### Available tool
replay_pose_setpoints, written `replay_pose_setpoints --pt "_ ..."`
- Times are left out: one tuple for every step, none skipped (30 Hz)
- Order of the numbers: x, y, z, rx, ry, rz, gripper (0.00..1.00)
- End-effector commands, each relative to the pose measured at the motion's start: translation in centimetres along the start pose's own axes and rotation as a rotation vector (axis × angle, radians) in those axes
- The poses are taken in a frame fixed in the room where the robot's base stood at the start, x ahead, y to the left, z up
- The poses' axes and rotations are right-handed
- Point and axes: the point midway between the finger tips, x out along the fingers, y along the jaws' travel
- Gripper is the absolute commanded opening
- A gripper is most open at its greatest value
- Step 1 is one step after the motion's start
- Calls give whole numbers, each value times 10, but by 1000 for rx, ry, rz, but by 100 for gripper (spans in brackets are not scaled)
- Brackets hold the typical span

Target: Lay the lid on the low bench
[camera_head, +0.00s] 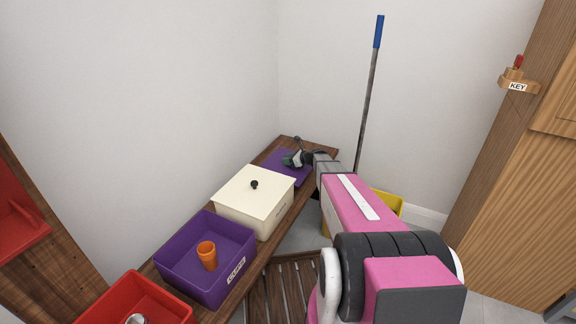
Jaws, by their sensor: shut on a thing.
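The purple lid (283,172) is at the far end of the long dark wooden bench (234,288) along the wall, beyond the cream box. It looks nearly flat; I cannot tell whether it touches the bench. My gripper (296,159) reaches it from the right and is shut on it; the fingers are small and dark, and hide its grip point. An open purple box (178,284) with an orange cup (207,255) inside stands on the bench, nearer than the cream box.
The cream box (240,212) has its lid on, with a dark knob (254,184). An open red box (115,300) stands nearest. A dark slatted wooden piece (283,290) is lower, right of the bench. A yellow bucket (388,203) and blue-handled mop (372,90) stand behind my arm.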

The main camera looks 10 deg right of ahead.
Motion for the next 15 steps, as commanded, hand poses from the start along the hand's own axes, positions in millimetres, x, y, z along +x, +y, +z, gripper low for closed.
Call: replay_pose_setpoints --pt "3 -1 -7 1 0 0 5" --pt "5 -1 -11 1 0 0 5" --pt "7 -1 -16 1 0 0 5" --pt "9 -1 -20 1 0 0 5" --pt "10 -1 -23 2 0 0 5" --pt "10 -1 -25 2 0 0 5" --pt "11 0 -25 1 -1 -1 5" --pt "11 0 -25 1 -1 -1 5" --pt "10 0 -25 1 -1 -1 5" --pt "10 0 -25 0 -1 -1 5" --pt "10 0 -25 0 -1 -1 5" --pt "10 0 -25 0 -1 0 5" --pt "10 0 -25 0 -1 0 5" --pt "10 0 -25 0 -1 0 5" --pt "11 0 -26 1 -1 0 5"
